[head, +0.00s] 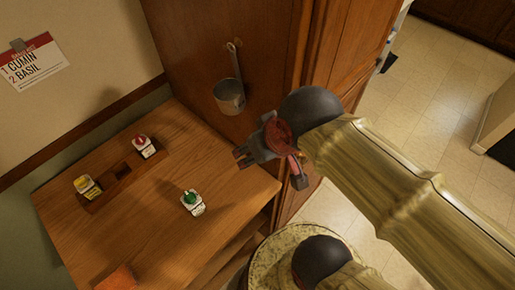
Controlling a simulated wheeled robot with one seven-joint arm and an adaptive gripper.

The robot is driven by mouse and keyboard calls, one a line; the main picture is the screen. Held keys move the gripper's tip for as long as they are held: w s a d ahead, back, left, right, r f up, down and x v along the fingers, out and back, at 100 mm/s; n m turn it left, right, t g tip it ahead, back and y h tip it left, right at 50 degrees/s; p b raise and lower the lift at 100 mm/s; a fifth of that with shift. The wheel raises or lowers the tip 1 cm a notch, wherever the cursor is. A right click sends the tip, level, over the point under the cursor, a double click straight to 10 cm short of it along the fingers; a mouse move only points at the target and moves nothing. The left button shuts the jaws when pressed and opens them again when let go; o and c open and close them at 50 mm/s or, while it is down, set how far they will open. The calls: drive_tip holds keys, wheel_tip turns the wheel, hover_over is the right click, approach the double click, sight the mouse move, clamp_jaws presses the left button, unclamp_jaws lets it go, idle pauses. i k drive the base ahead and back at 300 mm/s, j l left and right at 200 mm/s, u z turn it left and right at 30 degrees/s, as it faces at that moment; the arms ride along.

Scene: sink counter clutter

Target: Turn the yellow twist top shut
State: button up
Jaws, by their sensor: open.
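The jar with the yellow twist top (84,184) stands at the left end of a small wooden rack on the wooden counter. Its label faces the front, and I cannot tell from here whether the top is open or shut. My gripper (241,158) is open and empty. It is above the right part of the counter, well to the right of the yellow top and apart from it.
A jar with a red top (141,142) stands at the rack's (121,178) right end. A green-topped jar (191,199) stands alone on the counter (135,235). An orange item (118,278) lies at the front. A metal cup (229,95) hangs on the cabinet; a paper list (33,66) is on the wall.

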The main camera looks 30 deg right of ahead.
sight(82, 181)
drive_tip(key=u, duration=1.35)
